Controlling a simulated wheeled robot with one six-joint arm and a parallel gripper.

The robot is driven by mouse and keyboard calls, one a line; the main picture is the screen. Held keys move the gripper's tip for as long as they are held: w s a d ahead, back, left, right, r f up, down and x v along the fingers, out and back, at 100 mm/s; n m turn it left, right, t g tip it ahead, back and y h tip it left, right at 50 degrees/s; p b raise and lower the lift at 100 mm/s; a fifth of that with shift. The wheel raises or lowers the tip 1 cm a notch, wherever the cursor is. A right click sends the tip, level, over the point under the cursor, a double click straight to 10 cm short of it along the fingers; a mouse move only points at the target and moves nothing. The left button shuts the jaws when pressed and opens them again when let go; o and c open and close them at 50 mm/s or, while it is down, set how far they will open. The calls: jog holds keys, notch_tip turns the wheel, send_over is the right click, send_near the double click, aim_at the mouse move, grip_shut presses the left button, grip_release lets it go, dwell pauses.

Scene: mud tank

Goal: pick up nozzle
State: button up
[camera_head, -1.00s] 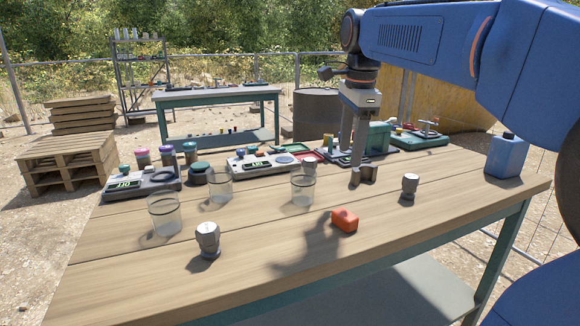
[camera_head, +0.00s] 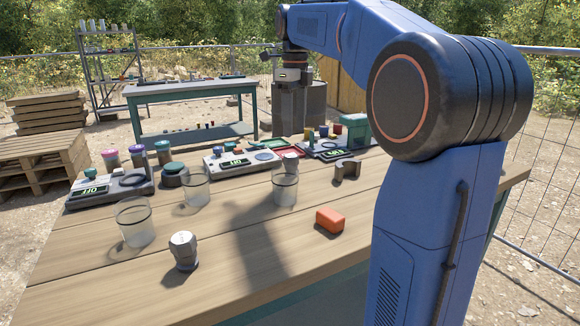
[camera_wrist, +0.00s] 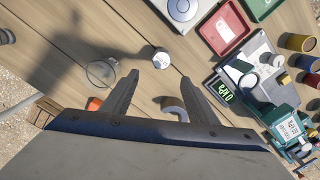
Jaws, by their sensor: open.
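A small grey metal piece (camera_head: 290,161), which looks like the nozzle, stands on the wooden table just behind a clear beaker (camera_head: 284,188). Its lower part is partly hidden by the beaker. In the wrist view its round pale top (camera_wrist: 161,58) shows just beyond and between my fingertips. My gripper (camera_head: 290,130) points down above it, open with nothing between the fingers (camera_wrist: 159,78). A similar faceted grey metal piece (camera_head: 183,251) stands near the front left of the table. I cannot tell for sure which one is the nozzle.
A grey curved bracket (camera_head: 347,170) and an orange block (camera_head: 330,220) lie to the right. Two more beakers (camera_head: 136,222) (camera_head: 195,187) stand left. Scales (camera_head: 240,162) and jars line the back. A red tray (camera_wrist: 224,27) lies nearby. The table's front middle is clear.

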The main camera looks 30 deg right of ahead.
aim_at(291, 156)
notch_tip(291, 156, down, 6)
jog(key=shift+f, duration=0.15)
jog(key=f, duration=0.2)
jog(key=w+f, duration=0.1)
jog(key=shift+a+f, duration=0.2)
jog(key=shift+f, duration=0.85)
jog(key=shift+c, duration=0.4)
jog(key=c, duration=1.1)
jog(key=shift+o, duration=0.2)
